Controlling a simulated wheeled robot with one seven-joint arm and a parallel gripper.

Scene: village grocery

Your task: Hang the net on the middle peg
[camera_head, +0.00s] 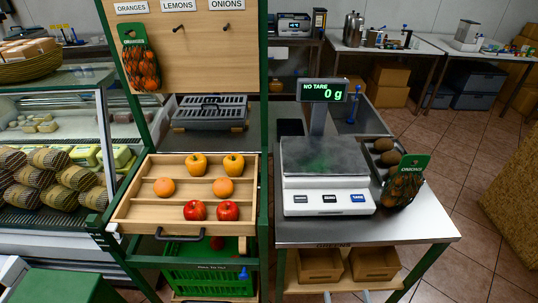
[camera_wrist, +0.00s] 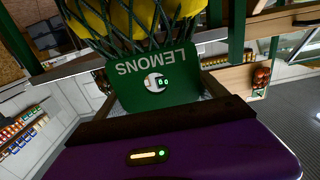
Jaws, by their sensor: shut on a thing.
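A net of lemons (camera_wrist: 130,18) with a green LEMONS tag (camera_wrist: 185,62) fills the top of the wrist view. The tag reads upside down and has a round hole. My gripper (camera_wrist: 155,112) is shut on the tag's edge; its fingertips are hard to make out. Neither my gripper nor the lemon net shows in the head view. There, the wooden peg board (camera_head: 165,60) has ORANGES, LEMONS and ONIONS labels. The middle peg (camera_head: 180,27), under LEMONS, is bare. The right peg (camera_head: 225,27) is bare too. The orange net (camera_head: 140,65) hangs at the left.
The onion net (camera_head: 402,188) leans beside the scale (camera_head: 327,170) on the right counter; the display reads 0 g. Below the board are a dark crate (camera_head: 210,112) and a wooden tray (camera_head: 140,212) with fruit. A glass case stands left. The space before the free pegs is clear.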

